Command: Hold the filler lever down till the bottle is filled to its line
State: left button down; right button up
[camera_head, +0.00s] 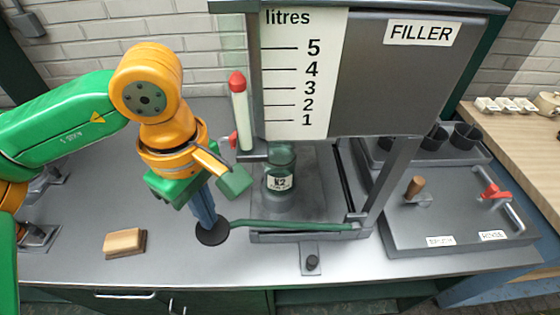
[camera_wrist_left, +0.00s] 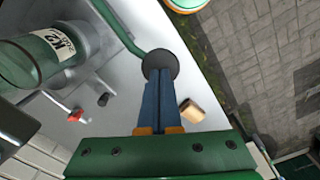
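The filler (camera_head: 400,75) stands at the back of the counter with a litres scale (camera_head: 300,80) marked 1 to 5. A glass bottle (camera_head: 281,160) labelled K2 stands upright under it; the bottle also shows in the left wrist view (camera_wrist_left: 28,62). I cannot make out its fill level or line. The green filler lever (camera_head: 290,225) reaches left and ends in a round black pad (camera_head: 213,236). My left gripper (camera_head: 209,222) points down with its blue fingers together, empty. The fingertips (camera_wrist_left: 160,80) appear to touch the pad from above. My right gripper is out of view.
A tan block (camera_head: 123,242) lies on the counter left of the pad. A red-topped tube (camera_head: 239,110) stands beside the scale. At the right is a grey unit (camera_head: 450,225) with a wooden knob and a red tap. The counter's front left is mostly clear.

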aim_at(211, 232)
pick_arm(q)
jog(key=shift+f+b, duration=1.6)
jog(key=shift+r, duration=0.1)
jog(key=shift+a+f+b, duration=0.1)
jog(key=shift+f+b, duration=0.65)
jog(key=shift+f, duration=0.05)
jog(key=shift+a+f+b, duration=0.15)
jog(key=shift+f+b, duration=0.65)
jog(key=shift+b, duration=0.05)
jog(key=shift+f, duration=0.1)
